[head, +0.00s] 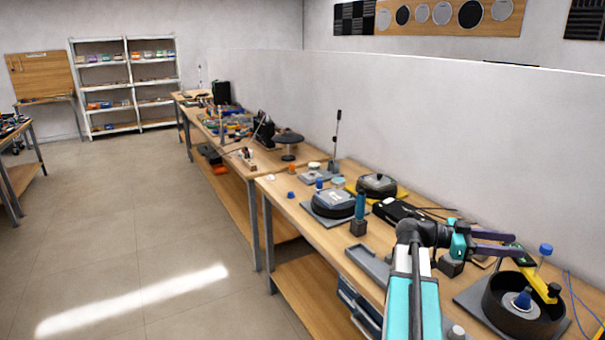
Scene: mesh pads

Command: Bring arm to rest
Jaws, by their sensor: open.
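My gripper (517,244) is at the right of the head view, over the near workbench (347,238). Its two purple fingers point right and stand apart, with nothing seen between them. My teal and black arm rises from the bottom edge and bends right at a dark joint.
On the bench, left of my arm, are a round dark device (334,203), a blue-handled tool (360,206) in a block, and a grey tray (368,266). A pale wall partition (430,130) runs behind. The floor (130,230) at left is clear.

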